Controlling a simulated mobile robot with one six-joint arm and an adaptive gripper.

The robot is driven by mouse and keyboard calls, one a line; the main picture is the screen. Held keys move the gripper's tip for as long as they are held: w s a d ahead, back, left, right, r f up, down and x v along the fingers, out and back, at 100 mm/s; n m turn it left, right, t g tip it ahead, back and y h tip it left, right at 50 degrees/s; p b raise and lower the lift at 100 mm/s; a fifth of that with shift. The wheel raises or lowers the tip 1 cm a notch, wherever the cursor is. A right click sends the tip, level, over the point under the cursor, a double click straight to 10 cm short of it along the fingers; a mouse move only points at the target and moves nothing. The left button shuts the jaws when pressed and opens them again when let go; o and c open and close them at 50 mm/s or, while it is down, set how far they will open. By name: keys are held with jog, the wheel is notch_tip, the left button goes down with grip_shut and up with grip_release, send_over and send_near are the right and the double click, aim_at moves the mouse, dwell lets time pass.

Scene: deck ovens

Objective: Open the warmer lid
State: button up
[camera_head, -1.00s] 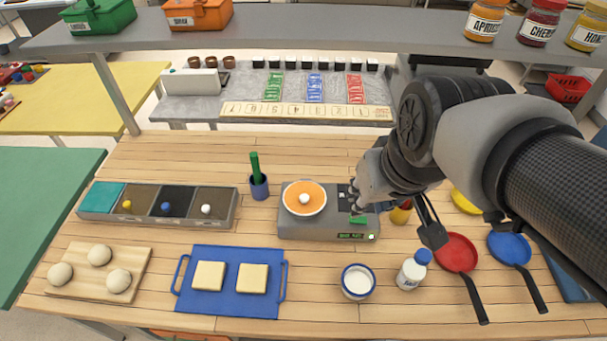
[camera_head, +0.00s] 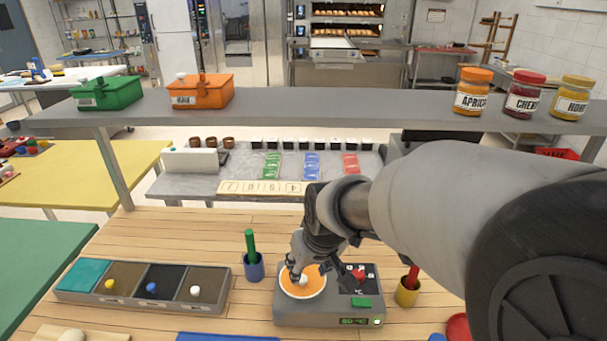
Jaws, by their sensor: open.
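The warmer (camera_head: 330,318) is a grey box on the wooden table, low in the middle of the view. Its round orange lid (camera_head: 312,285) with a pale rim and a small white knob lies flat on the left of its top. My gripper (camera_head: 299,275) is open and points down over the lid, right at the white knob (camera_head: 304,281). It partly hides the knob and the far side of the lid. I cannot tell whether the fingers touch the knob. The right of the warmer's top has a dark panel with a red part, a green button (camera_head: 361,303) and a lit display.
A blue cup (camera_head: 253,267) with a green stick stands left of the warmer. A yellow cup (camera_head: 407,292) with a red stick stands to its right. A row of compartments (camera_head: 142,303) lies farther left. A grey shelf (camera_head: 350,108) holding boxes and jars crosses above the table.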

aim_at(303, 281)
jog(key=b+x, duration=0.1)
jog(key=x, duration=0.6)
jog(key=shift+b, duration=0.4)
jog(key=shift+c, duration=0.5)
grip_shut()
